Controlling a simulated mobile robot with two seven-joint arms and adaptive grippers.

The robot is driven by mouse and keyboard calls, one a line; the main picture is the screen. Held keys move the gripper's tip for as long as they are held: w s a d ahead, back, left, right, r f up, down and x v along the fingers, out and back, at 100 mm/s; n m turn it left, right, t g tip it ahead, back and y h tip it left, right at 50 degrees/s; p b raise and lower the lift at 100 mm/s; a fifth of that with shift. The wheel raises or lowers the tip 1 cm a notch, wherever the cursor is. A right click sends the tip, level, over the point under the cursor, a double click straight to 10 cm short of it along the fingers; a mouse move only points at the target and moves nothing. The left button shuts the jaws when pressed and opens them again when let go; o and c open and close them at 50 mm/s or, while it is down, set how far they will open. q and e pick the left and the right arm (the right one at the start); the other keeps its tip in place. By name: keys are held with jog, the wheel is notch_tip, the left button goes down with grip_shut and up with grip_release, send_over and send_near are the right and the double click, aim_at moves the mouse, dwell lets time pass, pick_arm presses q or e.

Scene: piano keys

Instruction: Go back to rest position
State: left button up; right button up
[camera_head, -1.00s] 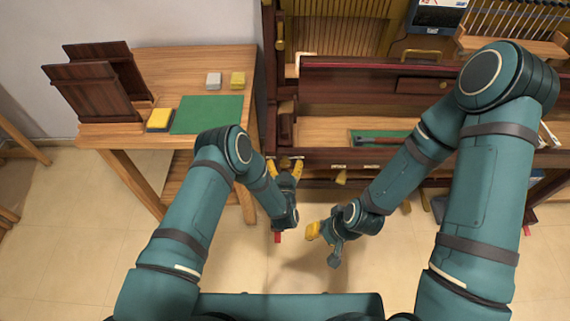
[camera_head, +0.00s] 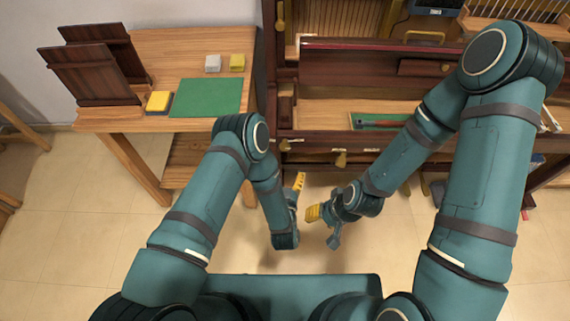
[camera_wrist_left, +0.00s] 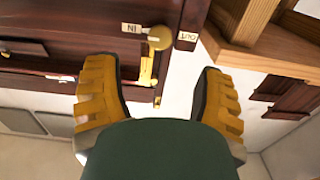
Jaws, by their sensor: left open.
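My left gripper (camera_head: 299,183) is in front of the piano, near the middle of the head view, with its yellow fingers toward the piano. In the left wrist view its two yellow fingers (camera_wrist_left: 160,95) are apart with nothing between them. My right gripper (camera_head: 314,213) is beside it on the right, its yellow fingertips pointing left. Whether the right one is open is hard to make out. The dark red-brown piano (camera_head: 385,75) stands open beyond both arms. A brass knob (camera_wrist_left: 159,37) between labels IN and OUT shows in the left wrist view.
A wooden table (camera_head: 190,46) at left holds a green mat (camera_head: 208,98), a yellow-topped block (camera_head: 158,101), a white block (camera_head: 213,63), another yellow block (camera_head: 237,62) and dark slatted panels (camera_head: 93,76). A green tray (camera_head: 375,121) lies in the piano. Tiled floor is open below.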

pick_arm(q)
jog(key=shift+s, duration=0.45)
jog(key=shift+w+a, duration=0.1)
jog(key=a+n+g+h, duration=0.1)
jog(key=a+g+h, duration=0.1)
jog(key=a+g, duration=0.45)
jog(key=s+a+r+g+h, duration=0.1)
jog(key=s+r+g, duration=0.1)
jog(key=s+g, duration=0.3)
jog(key=s+a+r+g, duration=0.2)
jog(key=s+g, duration=0.3)
jog(key=s, duration=0.4)
jog(key=shift+s+a+n+h, duration=0.15)
jog(key=shift+s+n+h, duration=0.2)
jog(key=shift+n+h, duration=0.05)
jog(key=shift+r, duration=0.1)
